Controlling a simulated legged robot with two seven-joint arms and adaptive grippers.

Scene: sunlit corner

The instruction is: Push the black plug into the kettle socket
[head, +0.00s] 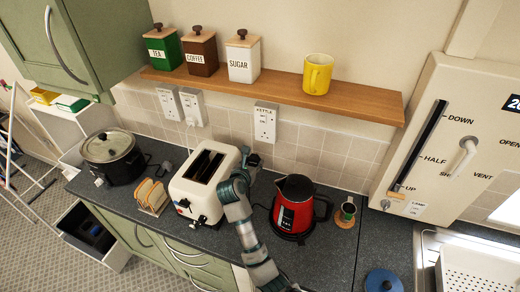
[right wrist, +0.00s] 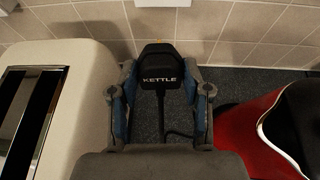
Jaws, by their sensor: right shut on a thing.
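My right gripper (head: 246,166) is shut on the black plug (right wrist: 160,68), with its fingers on both sides of it. In the right wrist view the plug is upright, faces the tiled wall and reads KETTLE; its cord runs down and to the right. The kettle socket (head: 265,122) is a white wall plate labelled KETTLE. In the head view the gripper is below and a little left of it, and the plug looks apart from it. My left gripper is not in view.
The cream toaster (head: 201,183) stands close left of my right gripper. The red kettle (head: 294,208) stands to the right on the dark counter (head: 335,255). A wooden shelf (head: 340,100) with canisters and a yellow mug (head: 317,74) overhangs the sockets. Two more sockets (head: 192,107) are left.

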